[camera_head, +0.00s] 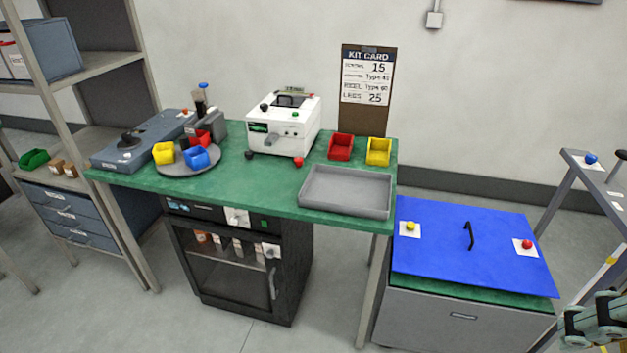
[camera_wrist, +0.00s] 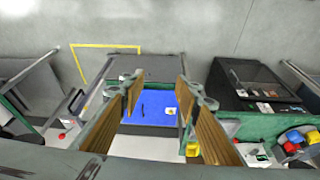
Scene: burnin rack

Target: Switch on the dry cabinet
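The dry cabinet (camera_head: 245,265) is a dark box with a glazed door, standing under the green table. Several small items show behind its glass. A control strip runs along its top with a white plate (camera_head: 237,217) and a small green spot (camera_head: 264,223) to the right of it. Another white plate (camera_head: 271,251) sits lower, near the door handle (camera_head: 272,283). The dark cabinet also shows at right in the wrist view (camera_wrist: 255,85). My gripper (camera_wrist: 158,85) is open and empty, well away from the cabinet. It shows at the lower right edge of the head view (camera_head: 597,320).
The green table (camera_head: 240,180) bears a white machine (camera_head: 285,125), coloured bins and a grey tray (camera_head: 345,190). A blue-lidded chest (camera_head: 470,245) stands right of the cabinet, with yellow and red buttons. A grey shelf (camera_head: 85,120) stands left. The floor before the cabinet is clear.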

